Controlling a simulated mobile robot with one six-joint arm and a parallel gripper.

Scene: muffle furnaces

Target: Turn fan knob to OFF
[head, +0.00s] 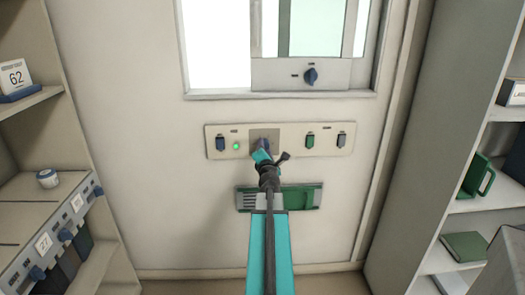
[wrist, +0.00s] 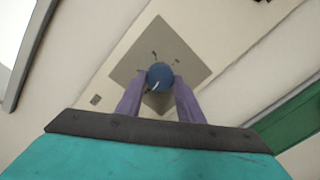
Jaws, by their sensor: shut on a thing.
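The fan knob (wrist: 160,76) is a round blue knob on a square grey plate (wrist: 140,60) with small dark marks around it. A white pointer line shows on the knob's face, toward its lower edge in the wrist view. In the head view the grey plate (head: 271,133) sits in the middle of a cream wall panel (head: 222,131), and my gripper largely hides the knob. My gripper (head: 263,150) reaches up to the plate. In the wrist view its two purple fingers (wrist: 160,88) are shut on the knob, one on each side.
The panel also holds a dark switch (head: 220,143), a lit green lamp (head: 236,146), a green switch (head: 310,141) and another switch (head: 341,140). Another blue knob (head: 310,76) sits above, under the window. A green-and-grey wall unit (head: 305,197) is below. Shelves stand at both sides.

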